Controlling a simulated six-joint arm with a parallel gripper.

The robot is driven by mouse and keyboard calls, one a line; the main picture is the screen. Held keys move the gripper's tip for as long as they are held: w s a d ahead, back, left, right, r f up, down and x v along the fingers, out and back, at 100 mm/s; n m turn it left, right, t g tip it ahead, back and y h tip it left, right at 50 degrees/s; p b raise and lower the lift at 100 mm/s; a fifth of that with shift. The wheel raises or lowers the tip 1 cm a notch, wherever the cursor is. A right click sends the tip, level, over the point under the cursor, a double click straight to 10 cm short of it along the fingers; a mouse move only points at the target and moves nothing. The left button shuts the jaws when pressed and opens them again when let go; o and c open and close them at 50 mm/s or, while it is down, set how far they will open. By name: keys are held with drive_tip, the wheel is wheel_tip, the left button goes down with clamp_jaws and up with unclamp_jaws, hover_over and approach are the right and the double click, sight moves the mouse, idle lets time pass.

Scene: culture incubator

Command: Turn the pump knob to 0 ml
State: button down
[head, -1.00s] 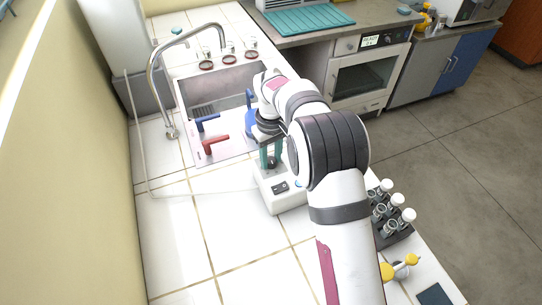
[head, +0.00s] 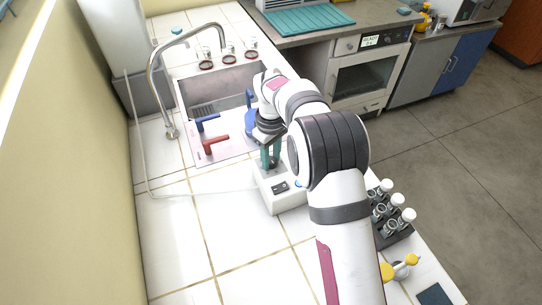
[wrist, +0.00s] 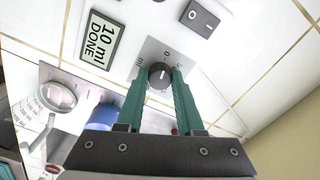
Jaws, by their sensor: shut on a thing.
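The pump (head: 287,203) is a white box on the tiled counter, below my wrist in the head view. Its black round knob (wrist: 159,76) sits on a grey dial plate (wrist: 151,53) with printed marks, and a short white line shows on the knob. My gripper (wrist: 160,78) has green fingers, one on each side of the knob, shut on it. The gripper also shows over the pump in the head view (head: 270,156). The pump display (wrist: 101,38) reads "10 ml DONE". The fingers hide part of the dial plate.
A black rocker switch (wrist: 200,17) is on the pump near the dial. A sink (head: 225,92) with a tall faucet (head: 153,80) lies behind the pump. A rack of capped bottles (head: 397,232) stands at the right. The counter left of the pump is clear.

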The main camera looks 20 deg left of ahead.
sight(271, 160)
drive_tip(key=c, duration=0.5)
unclamp_jaws()
drive_tip(key=shift+c, duration=0.2)
drive_tip(key=shift+r, duration=0.1)
wheel_tip(271, 160, up, 16)
drive_tip(key=shift+f, duration=0.2)
drive_tip(key=s+d+r+m+y, duration=0.1)
drive_tip(key=s+d+r+m, duration=0.1)
drive_tip(key=s+d+m, duration=0.55)
drive_tip(key=s+d+r+m, duration=0.2)
drive_tip(key=s+d+r, duration=0.15)
drive_tip(key=d, duration=0.75)
drive_tip(key=s+d+f+m, duration=0.3)
drive_tip(key=s+f+m, duration=0.1)
drive_tip(key=s, duration=0.4)
drive_tip(key=s+d+f+m, duration=0.4)
drive_tip(key=s+m, duration=0.1)
drive_tip(key=s, duration=0.4)
drive_tip(key=shift+s+f+m+y, duration=0.2)
drive_tip(key=shift+s+m+y, duration=0.05)
drive_tip(key=shift+m+y, duration=0.15)
